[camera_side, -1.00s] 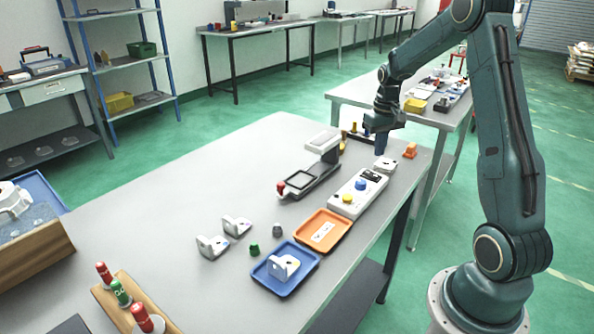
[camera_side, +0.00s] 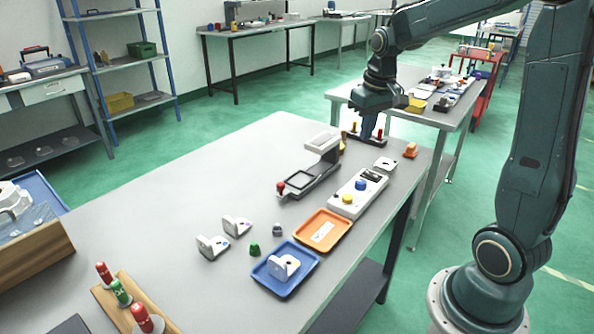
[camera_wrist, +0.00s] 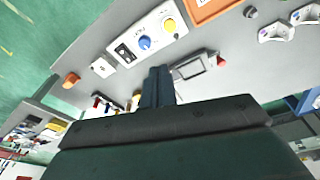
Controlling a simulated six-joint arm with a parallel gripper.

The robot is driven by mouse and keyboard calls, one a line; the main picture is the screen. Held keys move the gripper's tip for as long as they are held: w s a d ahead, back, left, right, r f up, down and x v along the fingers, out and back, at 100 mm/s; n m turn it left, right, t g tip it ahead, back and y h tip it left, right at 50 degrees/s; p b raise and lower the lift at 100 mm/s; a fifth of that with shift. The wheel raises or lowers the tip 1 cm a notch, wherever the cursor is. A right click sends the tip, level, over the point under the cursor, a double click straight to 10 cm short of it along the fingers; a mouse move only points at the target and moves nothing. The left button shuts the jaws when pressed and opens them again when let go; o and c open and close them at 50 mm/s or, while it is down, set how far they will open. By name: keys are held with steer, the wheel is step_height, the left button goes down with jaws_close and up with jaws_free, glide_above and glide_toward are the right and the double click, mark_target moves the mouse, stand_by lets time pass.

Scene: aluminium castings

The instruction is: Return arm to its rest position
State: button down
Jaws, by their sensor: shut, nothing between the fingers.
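My gripper (camera_side: 370,126) is shut and empty. In the side view it hangs above the far end of the grey table (camera_side: 150,215), behind the white button box (camera_side: 358,194) with a blue and a yellow button. In the wrist view my gripper's fingers (camera_wrist: 158,85) are together, pointing toward the table, with nothing between them. The button box (camera_wrist: 150,38) also shows there, apart from the fingers. My arm rises from its base at the right of the side view.
A grey fixture with a red knob (camera_side: 311,180) stands near the gripper. An orange tray (camera_side: 341,240) and a blue tray (camera_side: 305,283), which holds a white casting, lie nearer. Two white castings (camera_side: 212,247) stand left of them. An orange block (camera_side: 410,150) sits at the right edge.

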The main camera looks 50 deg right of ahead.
steer(key=s+a+r+n+t, duration=0.2)
steer(key=s+a, duration=0.6)
steer(key=s+a+r+n+t, duration=0.2)
steer(key=s+a+r, duration=0.1)
steer(key=s+a, duration=0.4)
steer(key=shift+s+a+y, duration=0.4)
steer(key=shift+a, duration=0.9)
